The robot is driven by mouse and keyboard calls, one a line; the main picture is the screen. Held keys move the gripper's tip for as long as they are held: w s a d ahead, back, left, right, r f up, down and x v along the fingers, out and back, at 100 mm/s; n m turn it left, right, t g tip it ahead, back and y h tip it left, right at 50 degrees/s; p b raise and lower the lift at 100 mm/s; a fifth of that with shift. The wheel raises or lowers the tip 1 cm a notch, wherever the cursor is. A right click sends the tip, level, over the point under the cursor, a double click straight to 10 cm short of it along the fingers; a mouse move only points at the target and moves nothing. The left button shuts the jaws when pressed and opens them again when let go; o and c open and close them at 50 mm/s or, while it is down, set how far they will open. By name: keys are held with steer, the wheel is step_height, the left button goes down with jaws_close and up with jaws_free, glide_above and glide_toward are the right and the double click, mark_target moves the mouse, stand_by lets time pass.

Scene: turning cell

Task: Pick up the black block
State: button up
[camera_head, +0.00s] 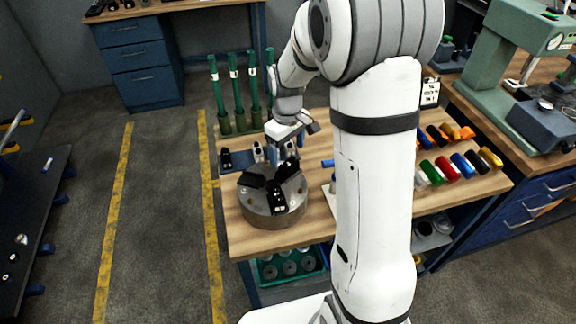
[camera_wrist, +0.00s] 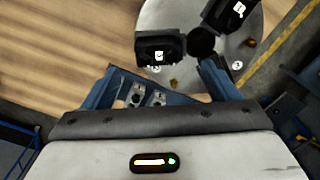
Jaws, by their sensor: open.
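Several black blocks show, and I cannot tell which one is meant. Three black jaw-like blocks sit on top of a round grey chuck (camera_head: 262,212); the front one (camera_head: 279,198) has light spots. Another small black block (camera_head: 226,160) stands behind the chuck to the left, beside small silver pieces (camera_head: 258,152). My gripper (camera_head: 284,156) is open, pointing down behind the chuck, its tips partly hidden. In the wrist view, a black chuck block (camera_wrist: 160,48) appears just beyond my open fingers (camera_wrist: 160,70). Two grey pieces (camera_wrist: 146,97) show between the fingers. Nothing is held.
The chuck stands on a wooden bench (camera_head: 240,236). Green upright rods (camera_head: 235,92) rise behind it. Coloured cylinders (camera_head: 445,168) lie at the right of the bench. A green press (camera_head: 503,55) stands on the right bench. My arm hides the bench's middle.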

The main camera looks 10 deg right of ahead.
mark_target(288, 162)
step_height(288, 162, down, 5)
steer(key=shift+d+f+p, duration=0.1)
steer(key=shift+f+p, duration=0.1)
steer(key=shift+p, duration=0.6)
steer(key=shift+s, duration=0.1)
steer(key=shift+r, duration=0.1)
steer(key=c, duration=1.4)
step_height(288, 162, up, 10)
steer(key=shift+b, duration=1)
